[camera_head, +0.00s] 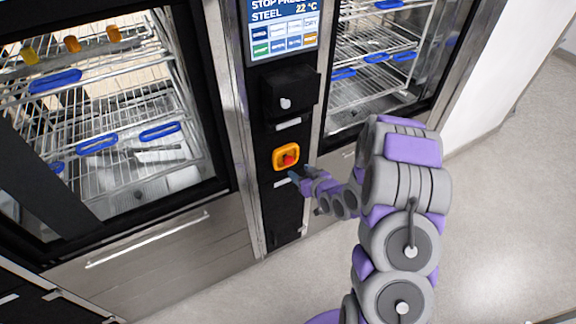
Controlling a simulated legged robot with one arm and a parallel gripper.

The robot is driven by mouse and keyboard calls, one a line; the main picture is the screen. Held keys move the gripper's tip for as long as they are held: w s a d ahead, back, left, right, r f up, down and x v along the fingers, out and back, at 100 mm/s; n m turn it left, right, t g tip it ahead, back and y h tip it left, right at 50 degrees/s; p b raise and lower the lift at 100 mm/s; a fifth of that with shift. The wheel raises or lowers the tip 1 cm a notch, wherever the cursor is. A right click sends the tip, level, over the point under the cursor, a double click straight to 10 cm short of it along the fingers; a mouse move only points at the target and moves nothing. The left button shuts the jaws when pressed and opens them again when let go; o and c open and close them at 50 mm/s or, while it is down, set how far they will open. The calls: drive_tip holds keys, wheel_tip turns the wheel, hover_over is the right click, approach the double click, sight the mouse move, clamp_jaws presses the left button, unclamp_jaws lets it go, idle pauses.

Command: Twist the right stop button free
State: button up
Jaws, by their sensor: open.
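A red stop button (290,159) sits in an orange-yellow surround (278,157) on the dark control panel between two glass-fronted washers. My gripper (297,174) is just below and slightly right of the button, pointing left toward the panel. Its fingers are small in the view and appear empty. They look apart from the button, but the exact gap to the panel cannot be told. No second stop button shows clearly.
A screen reading "STOP PRESSED" (284,28) is at the top of the panel. A black box with a light knob (290,92) juts out above the button. The left washer (100,110) and right washer (385,60) hold wire racks. Grey floor (500,200) is clear at right.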

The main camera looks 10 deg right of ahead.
sight(290, 162)
drive_tip(key=x, duration=0.2)
drive_tip(key=d+b+x, duration=0.1)
drive_tip(key=x, duration=0.4)
drive_tip(key=shift+w+d+f, duration=0.2)
drive_tip(key=shift+w+d, duration=0.1)
drive_tip(key=shift+w, duration=0.05)
drive_tip(key=shift+w+a+f+b, duration=0.15)
drive_tip(key=shift+w+a+f, duration=0.05)
drive_tip(key=shift+w+a, duration=0.25)
drive_tip(key=shift+w+a+f+b, duration=0.15)
drive_tip(key=shift+w+a+f, duration=0.05)
drive_tip(key=shift+w+a, duration=0.4)
drive_tip(key=shift+d, duration=0.45)
drive_tip(key=shift+c, duration=0.7)
drive_tip(key=c, duration=0.6)
drive_tip(key=shift+c, duration=0.2)
